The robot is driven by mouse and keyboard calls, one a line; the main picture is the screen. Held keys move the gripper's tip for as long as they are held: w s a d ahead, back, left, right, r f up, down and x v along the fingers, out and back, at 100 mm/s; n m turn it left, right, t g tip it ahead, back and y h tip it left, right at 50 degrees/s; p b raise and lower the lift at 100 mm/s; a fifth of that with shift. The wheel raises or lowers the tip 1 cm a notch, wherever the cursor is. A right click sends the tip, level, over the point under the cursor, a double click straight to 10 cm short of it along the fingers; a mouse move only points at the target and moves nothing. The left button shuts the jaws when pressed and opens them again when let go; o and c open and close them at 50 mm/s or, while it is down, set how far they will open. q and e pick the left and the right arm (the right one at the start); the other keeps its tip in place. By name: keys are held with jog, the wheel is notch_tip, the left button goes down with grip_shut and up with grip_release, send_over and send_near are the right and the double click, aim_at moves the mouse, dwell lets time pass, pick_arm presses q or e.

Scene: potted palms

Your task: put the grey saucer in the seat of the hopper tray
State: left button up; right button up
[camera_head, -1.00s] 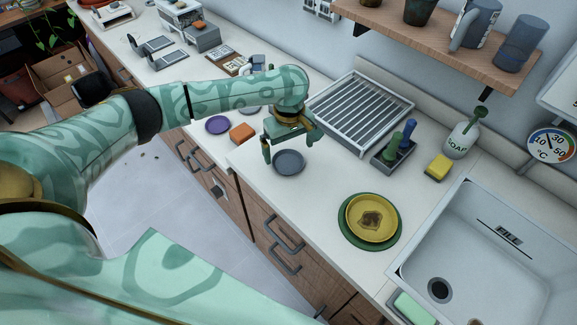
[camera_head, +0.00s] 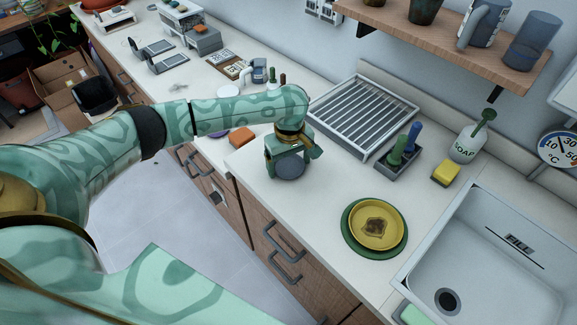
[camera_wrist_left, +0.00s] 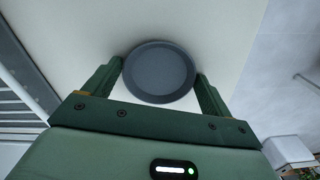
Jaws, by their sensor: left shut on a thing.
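The grey saucer (camera_head: 290,168) is at the near edge of the white counter, partly covered by my left gripper (camera_head: 288,163) in the head view. In the left wrist view the saucer (camera_wrist_left: 159,72) lies flat between the two green fingers, which touch its rim on both sides. My left gripper is shut on it. I cannot tell whether the saucer is clear of the counter. I cannot pick out the hopper tray for sure; a white and grey appliance (camera_head: 182,17) stands at the far end of the counter. My right gripper is out of view.
A ribbed drying rack (camera_head: 362,112) stands behind the gripper, with a brush caddy (camera_head: 398,163) to its right. A yellow dish on a green plate (camera_head: 347,235) is nearer the sink (camera_head: 490,255). An orange block (camera_head: 241,137) sits left of the gripper.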

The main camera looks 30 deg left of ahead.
aim_at(287, 169)
pick_arm(q)
jog(key=shift+r, duration=0.1)
jog(key=shift+r, duration=0.25)
jog(key=r+p, duration=0.3)
jog(key=r, duration=0.1)
jog(key=shift+s+a, duration=0.25)
jog(key=shift+a, duration=0.05)
jog(key=s+a+r+p, duration=0.6)
jog(key=s+a+r, duration=0.1)
jog(key=s, duration=0.4)
jog(key=shift+a+r, duration=0.25)
jog(key=shift+r, duration=0.45)
jog(key=s+d+r+m+b, duration=0.2)
jog(key=d+r+m+b, duration=0.4)
jog(key=d+m, duration=0.5)
jog(key=shift+d+r+b, duration=0.15)
jog(key=shift+d+b, duration=0.05)
jog(key=shift+b, duration=0.2)
